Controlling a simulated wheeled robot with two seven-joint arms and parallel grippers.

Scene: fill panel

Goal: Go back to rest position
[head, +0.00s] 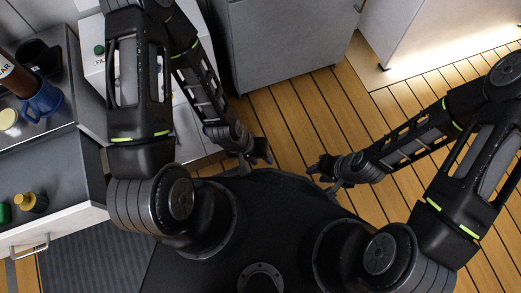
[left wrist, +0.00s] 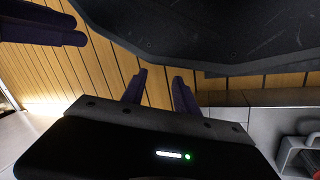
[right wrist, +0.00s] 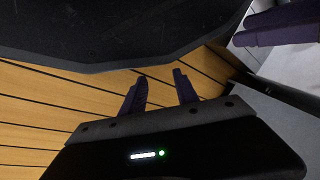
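My left gripper (head: 256,158) hangs just in front of my dark base, left of centre in the head view. In the left wrist view its two fingers (left wrist: 158,90) stand apart with nothing between them but wood floor. My right gripper (head: 322,172) hangs to the right of it, also at the edge of my base. In the right wrist view its fingers (right wrist: 160,92) stand apart with only floor between them. The two grippers face each other with a gap between them. Both arms are folded in close to my body.
A drawer front (head: 60,226) is below. A grey cabinet (head: 285,45) stands ahead. Wood floor (head: 310,110) is free between.

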